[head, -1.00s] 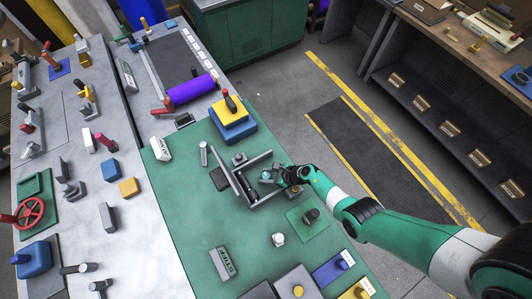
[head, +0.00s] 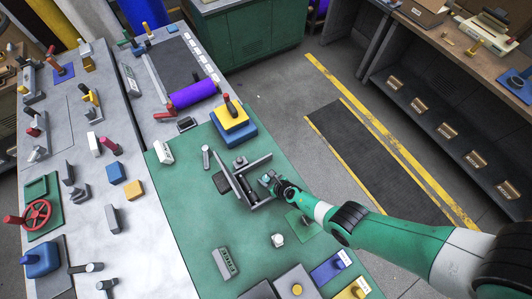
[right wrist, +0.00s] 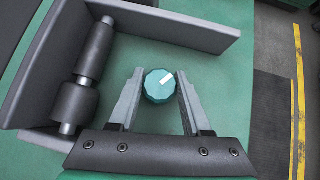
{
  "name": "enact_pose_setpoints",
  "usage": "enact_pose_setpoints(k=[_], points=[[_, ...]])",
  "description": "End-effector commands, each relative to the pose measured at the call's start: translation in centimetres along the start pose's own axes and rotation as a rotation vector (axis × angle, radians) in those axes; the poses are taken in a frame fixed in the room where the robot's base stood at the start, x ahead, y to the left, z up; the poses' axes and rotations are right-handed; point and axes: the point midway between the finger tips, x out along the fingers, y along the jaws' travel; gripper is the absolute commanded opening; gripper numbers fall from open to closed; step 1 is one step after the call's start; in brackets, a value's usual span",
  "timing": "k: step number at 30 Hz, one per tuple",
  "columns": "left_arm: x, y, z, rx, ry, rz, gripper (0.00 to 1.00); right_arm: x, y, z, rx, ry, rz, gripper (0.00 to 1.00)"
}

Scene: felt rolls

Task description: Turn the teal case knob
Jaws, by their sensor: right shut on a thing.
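The teal knob (right wrist: 159,90) is a small faceted round cap with a white mark that points to the upper right in the right wrist view. My right gripper (right wrist: 160,76) has one grey finger on each side of it and is shut on it. In the head view the right gripper (head: 272,182) is at the open right side of a grey angled frame (head: 260,160), and the fingers largely hide the knob there. The case under the knob is not clearly seen. My left gripper is not in view.
Grey walls (right wrist: 190,29) and a bar with dark rollers (right wrist: 72,104) stand close to the fingers. A yellow and blue block stack (head: 234,131) is behind, a white nut-like piece (head: 278,240) in front. The green mat (head: 195,210) has free room at left.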

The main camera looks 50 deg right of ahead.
Motion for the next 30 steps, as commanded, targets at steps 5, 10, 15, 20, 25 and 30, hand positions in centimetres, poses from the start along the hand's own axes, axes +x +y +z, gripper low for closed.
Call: enact_pose_setpoints(k=[5,10,15,20,25,30], points=[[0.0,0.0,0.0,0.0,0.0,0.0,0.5,0.0,0.0,-0.1,0.002,0.002,-0.002,0.0],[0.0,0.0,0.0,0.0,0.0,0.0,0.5,0.0,0.0,-0.1,0.001,0.002,-0.002,0.0],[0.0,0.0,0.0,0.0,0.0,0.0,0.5,0.0,0.0,-0.1,0.001,0.002,-0.001,0.75],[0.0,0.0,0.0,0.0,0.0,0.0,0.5,0.0,0.0,-0.1,0.001,0.001,-0.001,0.78],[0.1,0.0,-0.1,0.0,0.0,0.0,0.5,-0.1,0.0,0.1,0.001,0.001,-0.001,0.78],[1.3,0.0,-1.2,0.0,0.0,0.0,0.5,-1.4,0.1,0.8,-0.001,0.001,0.001,0.78]])
